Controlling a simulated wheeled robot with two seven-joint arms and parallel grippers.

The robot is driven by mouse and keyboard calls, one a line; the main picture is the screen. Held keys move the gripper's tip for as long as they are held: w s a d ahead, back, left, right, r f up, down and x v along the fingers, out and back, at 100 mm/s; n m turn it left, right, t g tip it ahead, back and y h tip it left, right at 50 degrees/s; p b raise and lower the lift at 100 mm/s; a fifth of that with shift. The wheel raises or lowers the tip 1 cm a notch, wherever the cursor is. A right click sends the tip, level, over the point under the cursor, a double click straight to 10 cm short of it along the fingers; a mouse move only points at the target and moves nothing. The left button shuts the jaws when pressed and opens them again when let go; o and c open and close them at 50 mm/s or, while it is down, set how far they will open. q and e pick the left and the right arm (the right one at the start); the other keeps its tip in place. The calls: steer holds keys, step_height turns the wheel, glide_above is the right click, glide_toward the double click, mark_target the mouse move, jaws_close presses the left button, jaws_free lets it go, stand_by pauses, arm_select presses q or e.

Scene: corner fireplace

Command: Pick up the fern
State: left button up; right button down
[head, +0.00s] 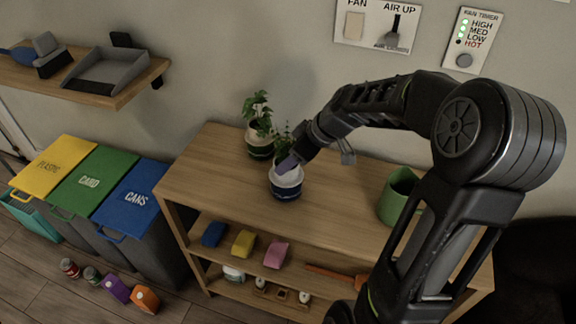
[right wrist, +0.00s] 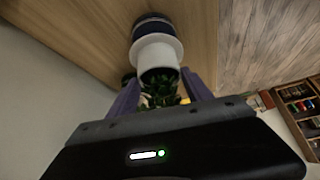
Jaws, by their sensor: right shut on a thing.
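The fern (head: 283,138) has green leaves and a white pot with a navy base (head: 286,190) on the wooden shelf unit's top. My right gripper (head: 288,163) reaches in from the right and is shut on the fern at the pot's upper part. In the right wrist view, the two purplish fingers (right wrist: 160,78) sit on either side of the white pot rim (right wrist: 158,56), with leaves between them. I cannot tell whether the pot touches the wood. My left gripper is out of view.
Another leafy plant (head: 258,115) in a white and green pot stands just behind, to the left. A green container (head: 398,195) stands to the right on the shelf unit's top (head: 225,175). Recycling bins (head: 130,195) stand at left, below a wall shelf (head: 130,90).

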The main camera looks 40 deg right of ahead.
mark_target(291, 127)
steer(key=shift+r, duration=0.15)
step_height(291, 127, up, 10)
steer(key=shift+f+b, duration=0.1)
steer(key=shift+b, duration=0.2)
stand_by(0.6)
